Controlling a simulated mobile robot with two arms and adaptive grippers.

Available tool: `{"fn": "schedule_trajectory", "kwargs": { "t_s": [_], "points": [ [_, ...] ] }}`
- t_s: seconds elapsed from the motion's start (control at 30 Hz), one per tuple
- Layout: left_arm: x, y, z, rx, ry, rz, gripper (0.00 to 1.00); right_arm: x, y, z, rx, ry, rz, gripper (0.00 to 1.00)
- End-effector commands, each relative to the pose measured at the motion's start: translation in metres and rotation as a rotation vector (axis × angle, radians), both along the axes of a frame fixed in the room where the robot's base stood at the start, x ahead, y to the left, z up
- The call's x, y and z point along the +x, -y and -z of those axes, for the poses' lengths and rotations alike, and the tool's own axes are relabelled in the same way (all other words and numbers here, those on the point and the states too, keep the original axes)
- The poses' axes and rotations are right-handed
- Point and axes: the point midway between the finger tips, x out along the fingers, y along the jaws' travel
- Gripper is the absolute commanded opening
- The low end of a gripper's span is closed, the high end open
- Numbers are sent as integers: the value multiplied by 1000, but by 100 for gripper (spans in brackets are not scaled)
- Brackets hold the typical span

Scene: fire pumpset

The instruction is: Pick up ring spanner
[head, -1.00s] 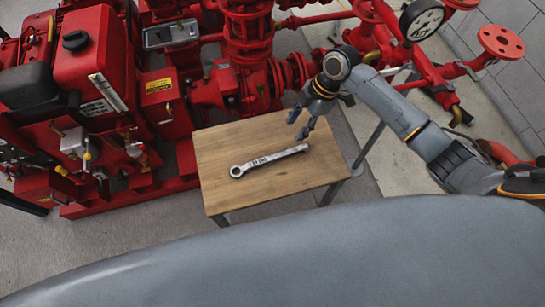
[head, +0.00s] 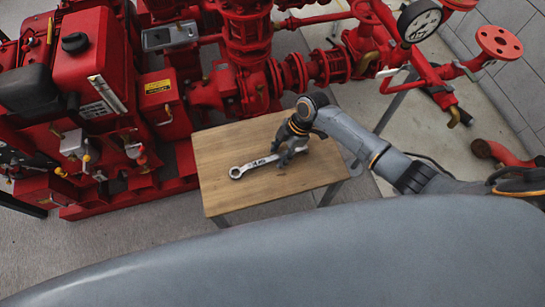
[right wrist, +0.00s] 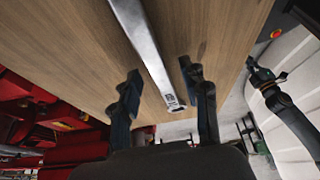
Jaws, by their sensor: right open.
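The ring spanner (head: 252,165) is a silver metal bar with a ring at its left end. It lies on the wooden table (head: 248,198) in the head view. My right gripper (head: 281,163) is over the spanner's right half, with its fingers pointing down, and hides part of it. In the right wrist view the spanner (right wrist: 148,50) runs down to between the two open fingers of my right gripper (right wrist: 158,95). Whether the fingers touch it I cannot tell.
A red pump set (head: 235,85) with pipes and valves stands behind and left of the table. A pressure gauge (head: 420,20) is at the upper right. The table's front part is bare.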

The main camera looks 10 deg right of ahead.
Motion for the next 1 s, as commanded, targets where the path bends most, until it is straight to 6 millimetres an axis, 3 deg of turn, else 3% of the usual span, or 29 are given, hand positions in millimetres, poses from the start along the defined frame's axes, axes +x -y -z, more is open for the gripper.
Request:
{"fn": "schedule_trajectory", "kwargs": {
  "t_s": [0.17,0.4,1.0],
  "points": [
    [0,0,0,0,0,0,0,0,0,0,0,0,0,45],
    [0,0,0,0,0,-1,0,0,0,0,0,0,0,0],
    [0,-1,0,2,0,-1,0,1,0,-9,1,3,-1,0]
  ]
}}
